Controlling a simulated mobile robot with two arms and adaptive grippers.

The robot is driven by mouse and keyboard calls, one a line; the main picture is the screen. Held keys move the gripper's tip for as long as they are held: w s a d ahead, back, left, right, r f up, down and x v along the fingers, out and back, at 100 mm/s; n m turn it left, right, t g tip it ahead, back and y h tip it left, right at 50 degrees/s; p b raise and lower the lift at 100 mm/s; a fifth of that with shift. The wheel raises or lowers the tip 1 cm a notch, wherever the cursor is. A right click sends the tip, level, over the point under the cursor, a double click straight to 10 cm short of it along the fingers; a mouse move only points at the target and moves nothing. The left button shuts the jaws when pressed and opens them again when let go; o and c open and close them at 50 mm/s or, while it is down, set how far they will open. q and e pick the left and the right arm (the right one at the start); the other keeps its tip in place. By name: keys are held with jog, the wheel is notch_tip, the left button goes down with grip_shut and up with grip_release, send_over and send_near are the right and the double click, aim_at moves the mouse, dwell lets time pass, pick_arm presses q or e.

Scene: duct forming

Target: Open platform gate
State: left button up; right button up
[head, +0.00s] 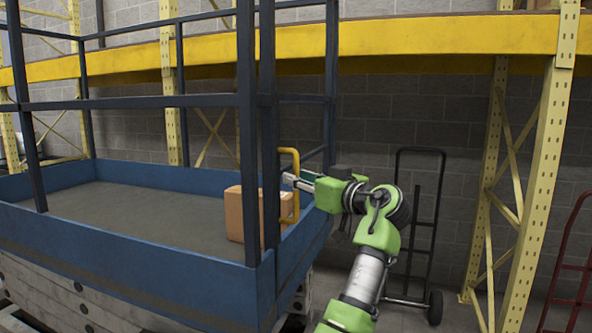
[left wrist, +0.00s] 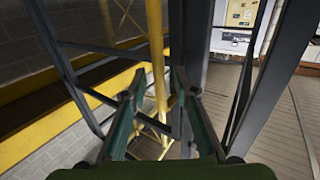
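The blue lift platform (head: 130,245) has dark railings on its left half of the head view. At its right end, dark rails (head: 303,98) span the gap between two posts, and a yellow handle bar (head: 296,158) stands upright there. My left gripper (head: 287,179) is at the yellow bar, reaching in from the right. In the left wrist view the left gripper (left wrist: 158,78) has its two fingers apart, with a yellow bar (left wrist: 157,55) showing between them. I cannot tell whether a finger touches it. My right gripper is in neither view.
A brown box (head: 234,213) sits on the platform floor just behind the end post. A black hand truck (head: 441,210) stands against the wall right of my arm. Yellow rack uprights (head: 545,165) and a red cart frame (head: 570,268) are farther right.

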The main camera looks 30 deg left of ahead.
pick_arm(q)
jog(key=shift+x, duration=0.9)
jog(key=shift+c, duration=0.4)
grip_shut()
